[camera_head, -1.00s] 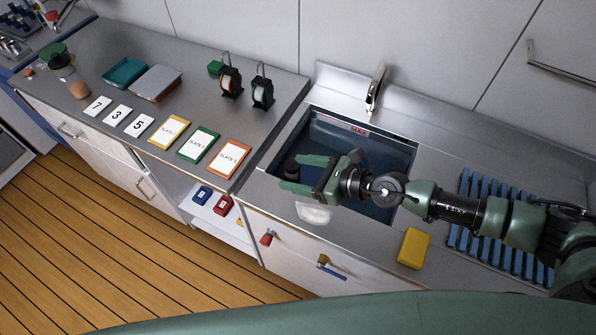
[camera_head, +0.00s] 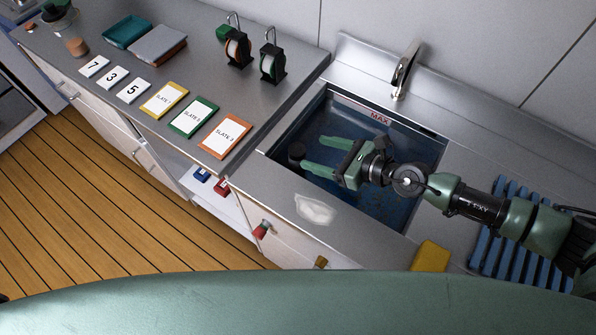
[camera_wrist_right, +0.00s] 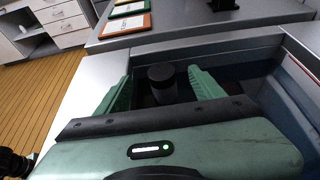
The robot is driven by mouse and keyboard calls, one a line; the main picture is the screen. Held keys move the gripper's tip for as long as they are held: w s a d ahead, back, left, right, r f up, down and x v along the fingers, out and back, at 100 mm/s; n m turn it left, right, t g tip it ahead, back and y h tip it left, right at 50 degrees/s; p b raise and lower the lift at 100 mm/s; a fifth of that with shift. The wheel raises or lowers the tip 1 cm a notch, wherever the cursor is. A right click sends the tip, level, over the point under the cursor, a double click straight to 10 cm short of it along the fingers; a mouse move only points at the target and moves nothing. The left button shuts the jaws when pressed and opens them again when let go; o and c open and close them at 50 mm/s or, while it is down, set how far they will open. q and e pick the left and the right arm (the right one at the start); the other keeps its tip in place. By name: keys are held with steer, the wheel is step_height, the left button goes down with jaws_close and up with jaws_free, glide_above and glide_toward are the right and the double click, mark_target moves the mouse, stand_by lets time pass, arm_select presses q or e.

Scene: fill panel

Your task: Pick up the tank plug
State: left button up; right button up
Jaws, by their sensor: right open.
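The tank plug appears to be the black cylinder (camera_head: 296,153) at the left end of the sunken tank (camera_head: 372,205). It also shows in the right wrist view as a dark round-topped cylinder (camera_wrist_right: 161,76). My right gripper (camera_head: 313,154) is open and empty, with its green fingers over the tank pointing left toward the plug. In the wrist view the plug shows in the gap between the two fingers, around or just past their tips. Whether the fingers are level with it is unclear. My left gripper is not in view.
A MAX mark (camera_head: 380,118) is on the tank's back wall, below a tap (camera_head: 404,70). A white patch (camera_head: 315,209) lies on the front rim. A yellow block (camera_head: 430,257) and blue rack (camera_head: 515,235) are at right. Slates (camera_head: 226,138) and tape dispensers (camera_head: 238,48) stand left.

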mark_target(297, 164)
steer(key=shift+f+b, duration=0.4)
steer(key=shift+f, duration=0.45)
step_height(297, 164, down, 8)
steer(key=b, duration=0.7)
steer(key=x, duration=0.7)
steer(key=shift+w+a+r, duration=0.15)
steer(key=shift+a+r, duration=0.1)
steer(key=shift+r, duration=0.1)
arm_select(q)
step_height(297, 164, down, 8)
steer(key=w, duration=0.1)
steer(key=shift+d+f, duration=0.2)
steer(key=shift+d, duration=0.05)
arm_select(e)
steer(key=shift+r, duration=0.1)
jaws_close()
